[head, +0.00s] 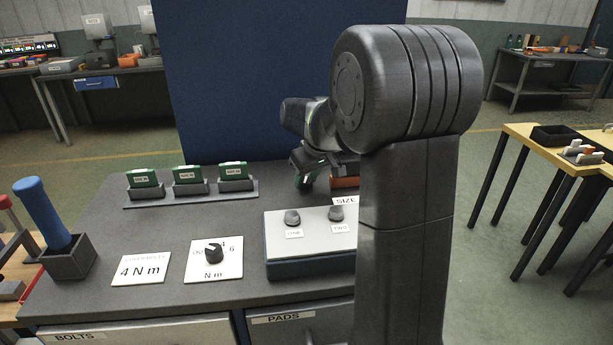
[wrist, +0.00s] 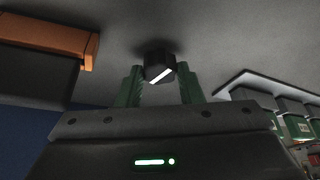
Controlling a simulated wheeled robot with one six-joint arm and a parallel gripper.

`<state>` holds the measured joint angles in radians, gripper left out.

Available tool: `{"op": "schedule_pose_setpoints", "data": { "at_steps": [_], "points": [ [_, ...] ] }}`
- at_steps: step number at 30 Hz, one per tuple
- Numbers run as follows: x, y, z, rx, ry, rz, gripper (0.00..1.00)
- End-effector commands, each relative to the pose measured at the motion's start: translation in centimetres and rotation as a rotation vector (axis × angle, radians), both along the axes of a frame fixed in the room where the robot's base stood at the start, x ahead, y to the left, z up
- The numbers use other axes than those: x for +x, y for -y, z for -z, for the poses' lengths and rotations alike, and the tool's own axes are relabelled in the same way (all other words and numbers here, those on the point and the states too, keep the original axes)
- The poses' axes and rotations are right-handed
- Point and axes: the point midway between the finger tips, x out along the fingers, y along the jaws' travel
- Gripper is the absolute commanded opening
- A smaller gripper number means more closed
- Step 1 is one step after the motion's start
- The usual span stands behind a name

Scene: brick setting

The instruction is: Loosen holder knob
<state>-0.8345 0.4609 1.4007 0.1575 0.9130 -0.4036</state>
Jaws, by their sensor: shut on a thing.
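A dark knob (wrist: 158,60) with a white line on its face sits on a grey surface in the wrist view. The white line lies slanted. My gripper (wrist: 161,75) has one green finger on each side of the knob and is shut on it. An orange and dark block (wrist: 45,50), possibly the holder, is at the upper left in the wrist view. Its orange part (head: 345,182) shows beside my gripper in the head view, partly behind my arm.
Several green cards in dark stands (head: 190,187) are left of my gripper. A grey box with two knobs (head: 310,255) stands in front. A dial plate (head: 213,262), a 4 N m card (head: 140,270) and a blue-handled tool (head: 43,212) are further left. A blue panel (head: 250,80) rises behind.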

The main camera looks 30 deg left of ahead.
Motion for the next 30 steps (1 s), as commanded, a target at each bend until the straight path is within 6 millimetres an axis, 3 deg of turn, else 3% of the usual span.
{"op": "schedule_pose_setpoints", "data": {
  "at_steps": [30],
  "points": [
    [0.68,-0.12,-0.11,0.002,0.000,-0.959,0.11]
  ]
}}
